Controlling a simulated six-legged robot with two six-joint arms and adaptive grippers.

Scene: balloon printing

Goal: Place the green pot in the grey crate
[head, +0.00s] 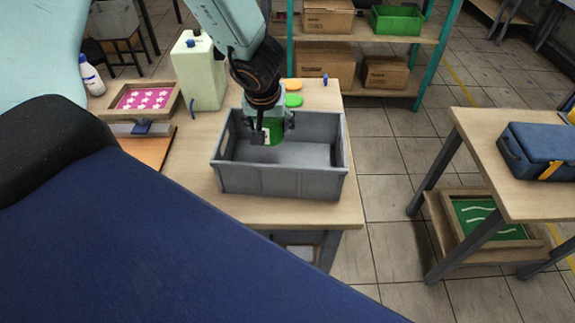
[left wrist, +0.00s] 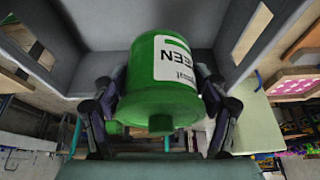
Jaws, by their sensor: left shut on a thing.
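The green pot (left wrist: 152,95) has a white label reading "EEN" in part. My left gripper (left wrist: 158,105) is shut on it, with fingers on both sides of the pot in the left wrist view. In the head view the left gripper (head: 272,126) is over the grey crate (head: 282,181), and the pot (head: 274,135) shows only partly between its fingers. The pot is within the crate's opening, near its back left part. Whether it touches the crate floor I cannot tell. The crate stands on the wooden table and looks otherwise empty. My right gripper is not in view.
A pale green canister (head: 199,75) stands behind the crate to the left. A framed pink screen (head: 143,98) and a white bottle (head: 91,76) are farther left. Orange and green lids (head: 293,101) lie behind the crate. A second table (head: 500,170) with a blue case (head: 537,150) stands right.

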